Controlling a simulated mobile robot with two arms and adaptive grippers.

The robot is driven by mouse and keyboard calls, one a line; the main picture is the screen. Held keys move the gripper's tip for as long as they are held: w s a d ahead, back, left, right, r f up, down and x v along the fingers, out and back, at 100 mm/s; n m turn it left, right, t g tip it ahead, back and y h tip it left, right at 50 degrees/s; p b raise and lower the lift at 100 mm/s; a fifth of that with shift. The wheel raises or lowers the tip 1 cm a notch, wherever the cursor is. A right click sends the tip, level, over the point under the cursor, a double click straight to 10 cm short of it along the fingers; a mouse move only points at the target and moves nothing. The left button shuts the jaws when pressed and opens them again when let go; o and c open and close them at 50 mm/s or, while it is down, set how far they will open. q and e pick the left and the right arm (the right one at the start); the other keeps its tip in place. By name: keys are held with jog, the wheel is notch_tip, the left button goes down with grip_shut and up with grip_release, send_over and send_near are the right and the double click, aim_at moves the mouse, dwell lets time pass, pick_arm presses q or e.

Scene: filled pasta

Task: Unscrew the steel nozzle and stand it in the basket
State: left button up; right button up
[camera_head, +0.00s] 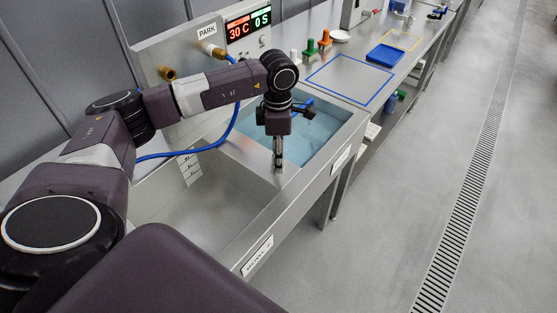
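My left gripper (278,158) points straight down over the divider between the two sink basins. A narrow, shiny steel-grey piece shows at its lower end. I cannot tell whether this is the steel nozzle or the fingers themselves, or whether the fingers are closed on anything. A short bit of blue hose shows just behind the gripper. A blue hose (236,122) hangs from a brass fitting on the wall panel and curves behind my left arm. I cannot make out a basket. My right gripper is out of view.
The near basin (222,190) looks empty; the far basin (318,140) holds bluish water. Beyond are a blue-outlined area (351,97), a blue tray (384,56), orange (325,38) and green (310,46) items, and a white dish (340,36). The floor at right is clear.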

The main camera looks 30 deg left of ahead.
pick_arm(q)
jog(key=shift+f+m+b, duration=0.1)
jog(key=shift+m+b, duration=0.25)
jog(key=shift+m, duration=0.55)
grip_shut()
jog(key=n, duration=0.5)
jog(key=n+p, duration=0.1)
jog(key=n, duration=0.5)
